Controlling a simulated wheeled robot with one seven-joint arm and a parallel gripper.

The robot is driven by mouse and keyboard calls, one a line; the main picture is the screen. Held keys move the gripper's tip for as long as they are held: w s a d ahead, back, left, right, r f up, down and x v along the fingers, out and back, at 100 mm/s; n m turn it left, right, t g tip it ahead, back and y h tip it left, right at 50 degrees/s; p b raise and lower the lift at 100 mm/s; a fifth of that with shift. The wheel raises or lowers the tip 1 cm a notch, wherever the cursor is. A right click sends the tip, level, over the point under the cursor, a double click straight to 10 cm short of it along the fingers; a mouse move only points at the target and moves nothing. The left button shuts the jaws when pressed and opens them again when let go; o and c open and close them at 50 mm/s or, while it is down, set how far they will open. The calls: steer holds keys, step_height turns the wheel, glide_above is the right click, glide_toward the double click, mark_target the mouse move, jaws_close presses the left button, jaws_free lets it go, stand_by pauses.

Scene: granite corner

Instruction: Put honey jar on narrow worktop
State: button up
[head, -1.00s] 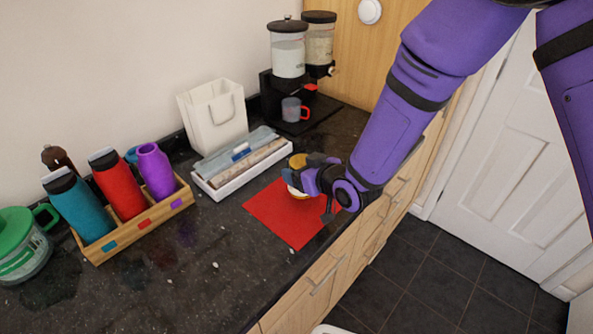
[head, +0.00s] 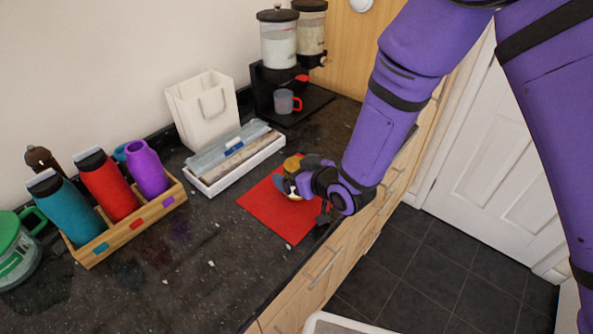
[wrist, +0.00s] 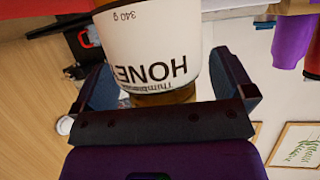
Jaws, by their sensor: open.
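The honey jar (head: 292,163) has a yellow-orange lid and stands at the red mat on the dark speckled worktop (head: 205,270). My gripper (head: 300,180) is at the jar and partly hides it. In the wrist view the honey jar (wrist: 160,50) fills the middle, its white label with "HONEY" and "340 g" upside down. The open fingers of my gripper (wrist: 163,80) are on either side of the jar. Whether they touch it is hard to tell.
The red mat (head: 285,222) lies near the worktop's front edge. Behind are a white tray (head: 240,170), a white bag (head: 205,110), a dispenser (head: 278,40) and a grey mug (head: 283,101). A wooden bottle rack (head: 130,230) is at left. A white-edged surface (head: 335,325) shows at the bottom.

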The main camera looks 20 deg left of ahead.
steer(key=v, duration=1.2)
steer(key=shift+w+r, duration=0.1)
steer(key=shift+r, duration=0.05)
steer(key=w+d+r+m+t+h, duration=0.1)
steer(key=w+d+r+m+h, duration=0.25)
steer(key=d+r, duration=0.65)
steer(key=w+d+r+m+t+h, duration=0.15)
steer(key=d+r+h, duration=0.25)
steer(key=d+r, duration=0.55)
steer(key=s+d+r+m+g+h, duration=0.2)
steer(key=s+d+r+m, duration=0.1)
steer(key=s+d, duration=0.6)
steer(key=s+d+r+m+g+h, duration=0.2)
steer(key=s+d+r, duration=0.3)
steer(key=s+d, duration=0.4)
steer(key=shift+s+m, duration=0.5)
steer(key=shift+m, duration=0.3)
